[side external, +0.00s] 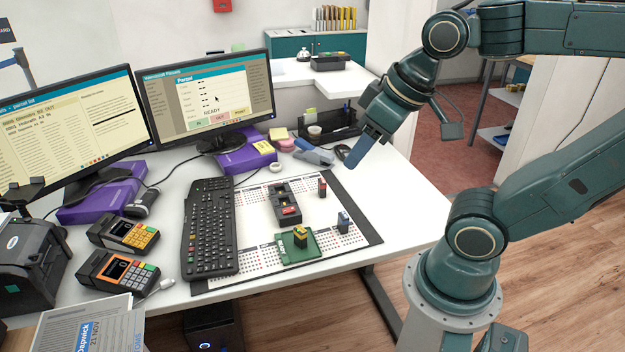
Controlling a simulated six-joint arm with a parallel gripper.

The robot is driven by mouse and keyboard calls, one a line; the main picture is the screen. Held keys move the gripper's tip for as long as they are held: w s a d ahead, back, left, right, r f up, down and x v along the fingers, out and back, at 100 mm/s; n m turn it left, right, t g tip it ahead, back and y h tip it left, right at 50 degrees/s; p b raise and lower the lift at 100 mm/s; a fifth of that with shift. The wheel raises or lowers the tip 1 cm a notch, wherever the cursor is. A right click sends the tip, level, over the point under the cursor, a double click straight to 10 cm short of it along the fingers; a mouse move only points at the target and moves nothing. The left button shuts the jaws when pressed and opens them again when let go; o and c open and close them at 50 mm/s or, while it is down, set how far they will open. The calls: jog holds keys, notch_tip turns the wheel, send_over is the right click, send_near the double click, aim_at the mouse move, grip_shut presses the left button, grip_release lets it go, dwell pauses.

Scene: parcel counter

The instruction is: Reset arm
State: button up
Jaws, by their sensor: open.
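My gripper (360,152) hangs in the air over the far right part of the desk, fingers pointing down and to the left. It is open and nothing shows between its fingers. Below it lies a white desk mat (262,222) with a dark border. On the mat are a black holder (284,200) with a red item in it, a small dark red block (322,187), a small blue-grey block (343,222) and a green plate (284,252) with a yellow block (300,236) on it. My gripper is apart from all of these.
A black keyboard (208,228) lies left of the mat. Two monitors (205,92) stand behind on purple boxes (247,152). Card terminals (118,272) and a printer (30,262) fill the left side. A black organiser (325,130) stands behind my gripper. The desk's right side is clear.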

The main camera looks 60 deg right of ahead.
jog(key=shift+s+a+r, duration=0.15)
jog(key=shift+s+r, duration=0.05)
jog(key=shift+s, duration=0.6)
dwell(0.8)
